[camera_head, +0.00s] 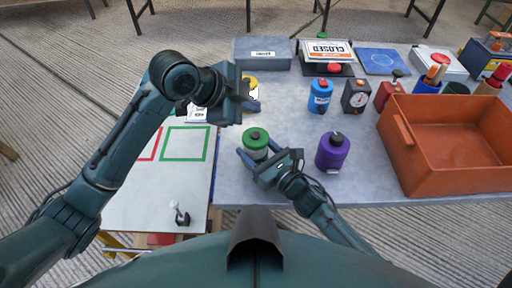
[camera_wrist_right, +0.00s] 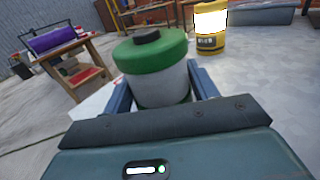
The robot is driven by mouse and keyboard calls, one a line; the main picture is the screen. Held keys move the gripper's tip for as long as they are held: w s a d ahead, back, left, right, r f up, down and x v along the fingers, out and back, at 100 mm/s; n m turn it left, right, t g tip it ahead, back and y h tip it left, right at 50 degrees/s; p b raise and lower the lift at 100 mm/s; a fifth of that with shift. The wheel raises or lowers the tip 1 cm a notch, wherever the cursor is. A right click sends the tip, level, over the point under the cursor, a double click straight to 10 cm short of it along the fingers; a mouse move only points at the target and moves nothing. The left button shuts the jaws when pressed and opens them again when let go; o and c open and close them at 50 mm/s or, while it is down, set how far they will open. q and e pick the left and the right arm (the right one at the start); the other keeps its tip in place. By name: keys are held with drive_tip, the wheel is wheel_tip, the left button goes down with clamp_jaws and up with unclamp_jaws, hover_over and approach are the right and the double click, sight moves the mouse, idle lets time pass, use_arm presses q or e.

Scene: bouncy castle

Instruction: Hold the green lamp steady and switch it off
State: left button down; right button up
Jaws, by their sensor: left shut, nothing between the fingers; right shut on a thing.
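The green lamp (camera_head: 256,138) stands upright on the grey table near its front edge. It has a green cap with a black knob on top and a pale grey body that shows no glow. It also shows large in the right wrist view (camera_wrist_right: 160,78). My right gripper (camera_head: 257,160) is shut on its body, with a blue finger on each side. My left gripper (camera_head: 248,96) is shut and empty, above and beyond the green lamp, in front of the yellow lamp (camera_head: 250,82). The yellow lamp is partly hidden in the head view; in the wrist view its window (camera_wrist_right: 211,22) glows white.
A purple canister (camera_head: 332,151) stands just right of the green lamp. A blue canister (camera_head: 321,96), a dark gauge box (camera_head: 356,95) and a large orange crate (camera_head: 402,118) are further right. A white board (camera_head: 150,200) with coloured squares lies left.

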drive_tip(key=o, duration=1.3)
